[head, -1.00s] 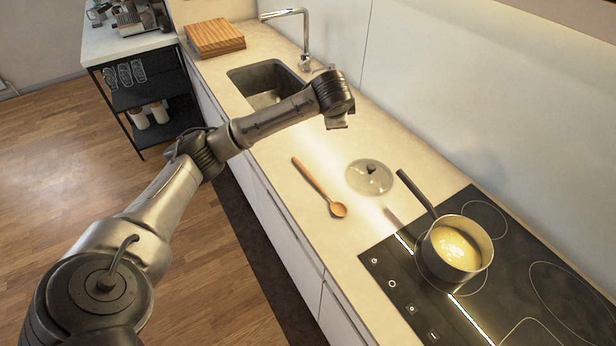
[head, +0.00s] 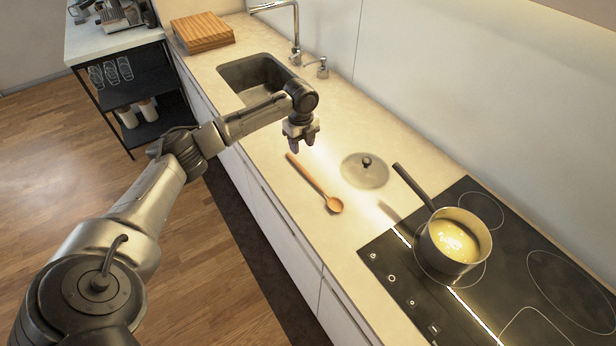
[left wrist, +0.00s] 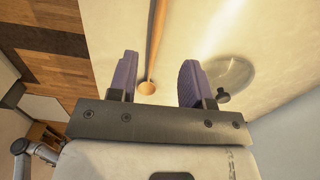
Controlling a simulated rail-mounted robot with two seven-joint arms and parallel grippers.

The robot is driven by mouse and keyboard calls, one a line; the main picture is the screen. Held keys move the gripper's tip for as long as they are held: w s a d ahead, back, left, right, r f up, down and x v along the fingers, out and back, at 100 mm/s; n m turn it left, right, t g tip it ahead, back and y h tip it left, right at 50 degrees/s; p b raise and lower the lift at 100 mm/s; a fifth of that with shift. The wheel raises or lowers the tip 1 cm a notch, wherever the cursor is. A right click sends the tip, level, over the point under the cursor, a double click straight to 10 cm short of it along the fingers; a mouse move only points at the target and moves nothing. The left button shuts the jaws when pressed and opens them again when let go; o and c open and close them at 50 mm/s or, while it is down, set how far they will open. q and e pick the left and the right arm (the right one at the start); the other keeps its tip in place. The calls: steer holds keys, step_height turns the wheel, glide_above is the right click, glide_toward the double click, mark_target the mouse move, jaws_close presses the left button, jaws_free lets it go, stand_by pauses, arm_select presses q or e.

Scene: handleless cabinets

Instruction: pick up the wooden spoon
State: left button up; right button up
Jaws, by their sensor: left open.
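The wooden spoon (head: 316,185) lies on the pale countertop, its bowl toward the hob and its handle end toward the sink. My left gripper (head: 302,145) is open and empty, pointing down above the counter near the spoon's handle end. In the left wrist view the spoon (left wrist: 156,42) shows beyond the two purple fingers of the left gripper (left wrist: 158,80), with its round end between them in the picture. The spoon is apart from the fingers. My right gripper is not in view.
A glass lid (head: 364,171) lies right of the spoon. A pot (head: 455,240) of yellow food stands on the black hob (head: 400,289), its handle toward the lid. The sink (head: 256,77) and a wooden board (head: 203,32) are farther back. A wall (head: 440,90) bounds the counter.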

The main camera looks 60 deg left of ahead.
mark_target(302, 168)
arm_select(q)
steer(key=shift+s+f+b, duration=0.1)
steer(key=shift+f+b, duration=0.55)
steer(key=shift+f, duration=4.45)
jaws_close()
